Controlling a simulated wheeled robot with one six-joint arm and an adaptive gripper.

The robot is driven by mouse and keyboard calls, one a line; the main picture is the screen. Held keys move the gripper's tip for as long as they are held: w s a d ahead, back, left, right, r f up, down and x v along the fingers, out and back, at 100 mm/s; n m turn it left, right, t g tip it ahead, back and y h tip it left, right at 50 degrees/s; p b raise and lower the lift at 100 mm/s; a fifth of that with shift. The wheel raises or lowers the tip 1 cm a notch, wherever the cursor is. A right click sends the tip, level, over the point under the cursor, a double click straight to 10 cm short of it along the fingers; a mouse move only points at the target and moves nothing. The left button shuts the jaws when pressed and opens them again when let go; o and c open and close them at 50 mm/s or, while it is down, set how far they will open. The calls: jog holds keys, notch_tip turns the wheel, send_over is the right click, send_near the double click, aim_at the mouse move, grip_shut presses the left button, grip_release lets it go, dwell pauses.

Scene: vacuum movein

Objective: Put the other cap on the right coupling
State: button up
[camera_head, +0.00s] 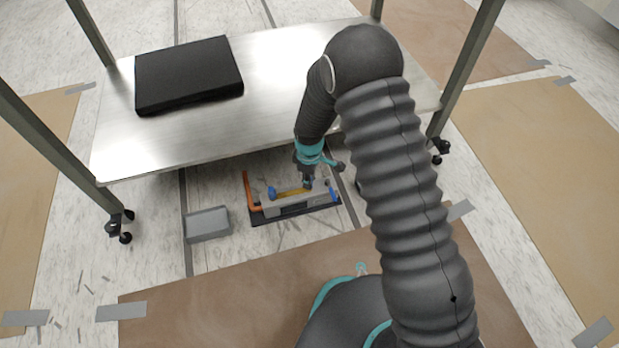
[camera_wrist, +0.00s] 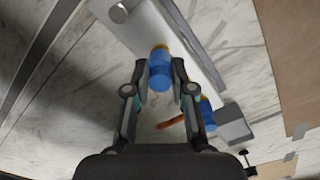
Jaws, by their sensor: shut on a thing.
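My gripper (camera_head: 307,184) reaches down under the table to a low grey unit (camera_head: 285,210). In the wrist view my gripper (camera_wrist: 161,75) is shut on a blue cap (camera_wrist: 160,76), held between its two fingertips. A yellowish ring (camera_wrist: 160,47) shows just beyond the cap; I cannot tell whether the cap is seated on a coupling. Another blue piece (camera_wrist: 207,114) shows beside the finger on the right; in the head view a blue piece (camera_head: 271,192) is at the unit's left end. A further blue piece (camera_head: 333,195) is at its right end.
An orange hose (camera_head: 250,188) bends around the unit's left end. A grey box (camera_head: 207,224) stands on the floor to the left. The metal table (camera_head: 265,95) with a black slab (camera_head: 189,75) stands over the work area. Table legs with castors stand on both sides.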

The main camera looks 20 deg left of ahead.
jog(key=shift+f, duration=0.5)
dwell(2.6)
jog(key=o, duration=1.3)
jog(key=shift+r, duration=0.1)
notch_tip(320, 180, up, 16)
jog(key=p, duration=0.8)
dwell(0.4)
dwell(0.4)
